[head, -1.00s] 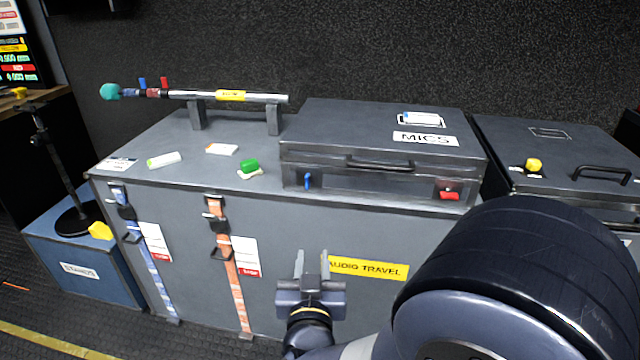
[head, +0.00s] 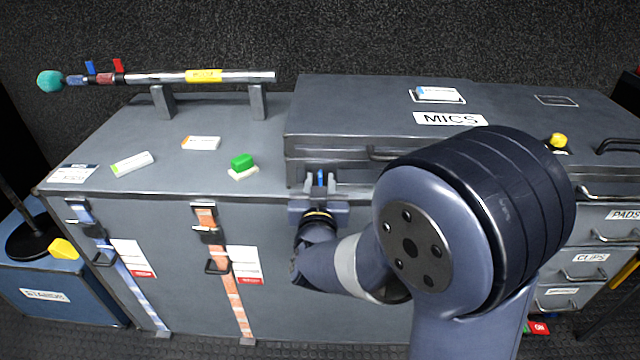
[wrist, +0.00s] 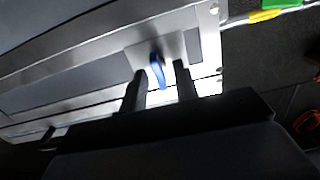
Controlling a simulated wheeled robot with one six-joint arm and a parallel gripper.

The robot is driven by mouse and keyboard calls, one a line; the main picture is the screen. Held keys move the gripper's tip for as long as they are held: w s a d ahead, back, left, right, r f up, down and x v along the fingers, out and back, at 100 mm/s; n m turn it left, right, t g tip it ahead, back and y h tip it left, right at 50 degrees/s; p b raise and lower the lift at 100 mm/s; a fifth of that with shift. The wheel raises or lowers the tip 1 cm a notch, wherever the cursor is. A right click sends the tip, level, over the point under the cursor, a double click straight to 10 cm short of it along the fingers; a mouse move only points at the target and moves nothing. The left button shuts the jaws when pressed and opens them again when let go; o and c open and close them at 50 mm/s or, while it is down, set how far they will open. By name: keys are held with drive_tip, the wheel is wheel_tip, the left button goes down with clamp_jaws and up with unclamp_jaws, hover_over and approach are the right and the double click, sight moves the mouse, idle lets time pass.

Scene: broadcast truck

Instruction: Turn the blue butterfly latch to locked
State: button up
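The blue butterfly latch (head: 321,178) is on the front of the grey MICS case (head: 330,145), near its left end. In the wrist view the blue latch (wrist: 157,70) shows as a narrow wing on a pale metal plate. My gripper (head: 320,184) is at the latch, with one finger on each side of it. In the wrist view my gripper (wrist: 160,75) is open, with a gap between each finger and the latch. I cannot tell how far the fingertips reach past the wing. The case's red latch is hidden behind my arm.
The MICS case stands on a large grey trunk (head: 180,240) with orange and blue straps. A green block (head: 242,162), small boxes and a boom pole (head: 160,78) are on the trunk's top, left of the case. Drawers (head: 585,262) stand at the right.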

clamp_jaws()
